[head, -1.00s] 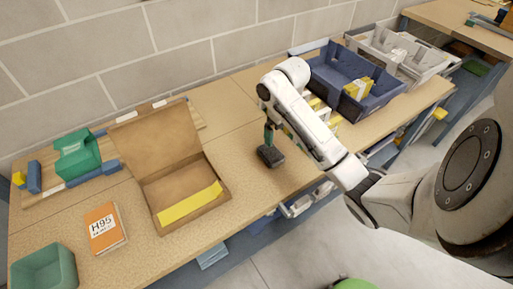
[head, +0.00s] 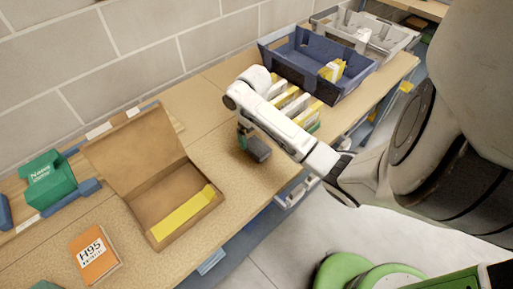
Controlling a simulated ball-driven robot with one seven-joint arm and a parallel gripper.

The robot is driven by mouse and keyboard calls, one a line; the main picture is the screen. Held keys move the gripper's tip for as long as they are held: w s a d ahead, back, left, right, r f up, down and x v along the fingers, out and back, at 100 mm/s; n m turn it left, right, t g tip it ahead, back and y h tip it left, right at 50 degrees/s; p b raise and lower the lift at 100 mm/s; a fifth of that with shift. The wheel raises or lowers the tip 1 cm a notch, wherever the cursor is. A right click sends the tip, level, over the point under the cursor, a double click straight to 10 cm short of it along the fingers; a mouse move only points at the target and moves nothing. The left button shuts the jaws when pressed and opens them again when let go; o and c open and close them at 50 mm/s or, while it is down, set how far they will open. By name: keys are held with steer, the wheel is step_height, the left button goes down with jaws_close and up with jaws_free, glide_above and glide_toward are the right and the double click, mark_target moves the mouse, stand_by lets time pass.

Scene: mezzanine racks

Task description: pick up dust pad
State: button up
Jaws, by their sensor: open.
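No object is clearly readable as the dust pad. A flat yellow strip (head: 183,213) lies along the front inside an open cardboard box (head: 154,190) on the table, and I cannot tell whether it is the pad. My gripper (head: 257,149) is a dark end with a green part, hanging low over the table to the right of the cardboard box. It is open, and no object shows between its jaws. The fingertips are too small to make out, and I cannot tell whether they touch the table.
An orange H95 box (head: 94,256) lies at the front left, with a green box (head: 48,182) behind it. Yellow-and-white packs (head: 292,102) stand behind my arm. A blue bin (head: 296,64) and a grey bin (head: 384,33) are farther right. Bare tabletop lies around my gripper.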

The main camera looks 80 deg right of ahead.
mark_target(255, 144)
steer(key=shift+s+f, duration=0.1)
steer(key=shift+f, duration=1.8)
steer(key=shift+c, duration=0.2)
steer(key=c, duration=1.1)
steer(key=shift+r, duration=0.15)
steer(key=shift+r, duration=0.55)
steer(key=shift+s+a+r+p, duration=0.1)
steer(key=shift+s+r+p, duration=0.75)
steer(key=shift+s+r, duration=1.3)
steer(key=shift+s+a+r+p, duration=0.1)
steer(key=shift+s+r+p, duration=0.8)
steer(key=shift+s+r, duration=1.2)
steer(key=shift+s+a+r+p, duration=0.1)
steer(key=shift+s+r+p, duration=0.75)
steer(key=shift+s+r, duration=1.3)
